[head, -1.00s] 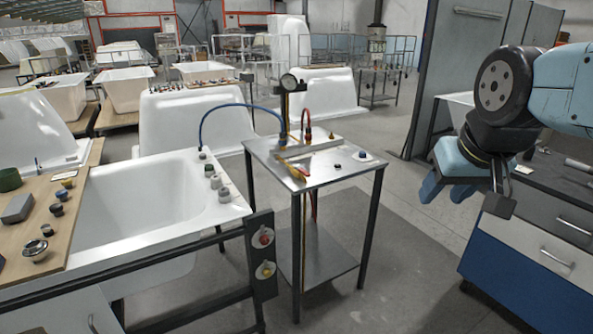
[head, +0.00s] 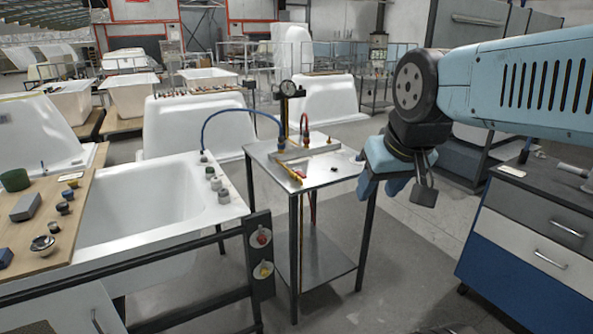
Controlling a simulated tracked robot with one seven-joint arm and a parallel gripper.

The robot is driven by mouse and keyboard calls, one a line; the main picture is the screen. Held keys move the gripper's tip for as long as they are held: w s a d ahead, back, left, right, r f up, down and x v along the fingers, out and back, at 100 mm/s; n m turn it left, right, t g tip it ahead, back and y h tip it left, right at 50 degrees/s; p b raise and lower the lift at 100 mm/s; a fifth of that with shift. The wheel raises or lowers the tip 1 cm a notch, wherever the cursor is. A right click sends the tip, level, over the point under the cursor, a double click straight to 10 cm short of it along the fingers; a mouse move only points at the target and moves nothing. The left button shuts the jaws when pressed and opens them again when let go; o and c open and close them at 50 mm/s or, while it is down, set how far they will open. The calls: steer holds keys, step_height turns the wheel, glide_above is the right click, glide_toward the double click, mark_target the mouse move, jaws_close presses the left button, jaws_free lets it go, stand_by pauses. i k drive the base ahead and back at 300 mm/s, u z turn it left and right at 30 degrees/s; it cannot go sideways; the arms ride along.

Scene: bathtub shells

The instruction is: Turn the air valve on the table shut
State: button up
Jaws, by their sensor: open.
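The air valve with its yellow lever (head: 290,172) is on the left part of the small metal table (head: 330,172). My gripper (head: 380,187) is open and empty, pointing down. In the picture it is right of the valve, overlapping the table's right edge, apart from the lever. It hides part of the table's right side.
A white bathtub shell (head: 140,205) with a wooden board of small parts (head: 50,215) stands at left. Its black post carries red and yellow knobs (head: 262,238). A drawer cabinet (head: 530,225) stands at right. Grey floor is open between table and cabinet.

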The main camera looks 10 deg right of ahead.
mark_target(298, 172)
steer(key=u, duration=0.1)
steer(key=i, duration=1)
steer(key=z, duration=0.1)
